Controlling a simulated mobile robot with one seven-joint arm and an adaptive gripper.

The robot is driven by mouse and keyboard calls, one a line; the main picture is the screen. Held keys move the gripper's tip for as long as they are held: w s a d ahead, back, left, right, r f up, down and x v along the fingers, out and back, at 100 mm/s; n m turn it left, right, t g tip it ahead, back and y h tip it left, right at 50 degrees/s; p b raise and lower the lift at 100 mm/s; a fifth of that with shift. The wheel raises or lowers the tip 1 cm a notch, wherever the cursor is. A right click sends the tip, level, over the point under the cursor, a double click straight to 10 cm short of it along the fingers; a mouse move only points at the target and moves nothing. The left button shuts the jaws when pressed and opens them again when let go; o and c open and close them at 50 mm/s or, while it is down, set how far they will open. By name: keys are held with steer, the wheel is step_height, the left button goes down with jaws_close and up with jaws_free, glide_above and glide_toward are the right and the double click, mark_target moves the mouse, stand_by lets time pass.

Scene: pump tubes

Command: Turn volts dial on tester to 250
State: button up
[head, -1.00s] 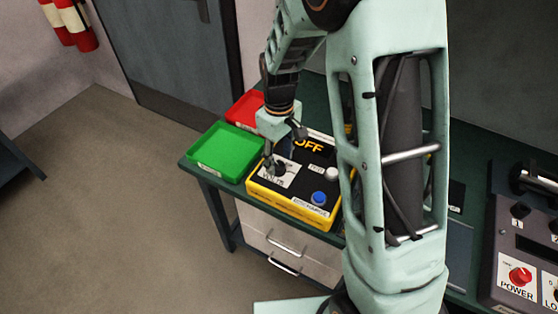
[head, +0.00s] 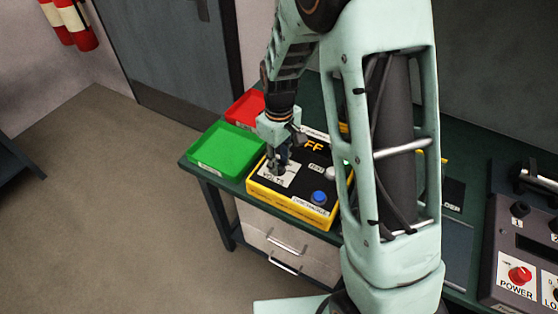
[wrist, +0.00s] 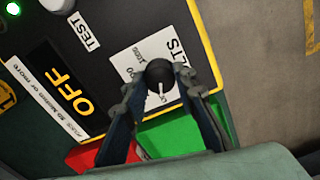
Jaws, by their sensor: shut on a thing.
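The tester (head: 300,194) is a black box with yellow edges, a display reading OFF (wrist: 62,85), and a white VOLTS panel (head: 268,181). The black volts dial (wrist: 158,73) stands on that panel. Its white pointer line points down in the wrist view, toward my gripper's base. My gripper (head: 281,165) reaches down over the panel and hides most of the dial in the head view. In the wrist view, my gripper (wrist: 163,88) has its fingertips on either side of the dial, shut on it. The fingers hide part of the scale, so the 250 mark is not readable.
A green tray (head: 226,150) and a red tray (head: 245,107) sit beside the tester on the green table. The tester has a blue button (head: 318,198) and a TEST button (head: 331,173). A grey panel with a red POWER knob (head: 520,276) is at right.

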mark_target(279, 165)
steer(key=m+b, duration=0.1)
steer(key=m, duration=0.7)
steer(key=shift+m, duration=0.3)
stand_by(0.6)
steer(key=o, duration=1.2)
steer(key=shift+c, duration=0.2)
step_height(279, 165, up, 12)
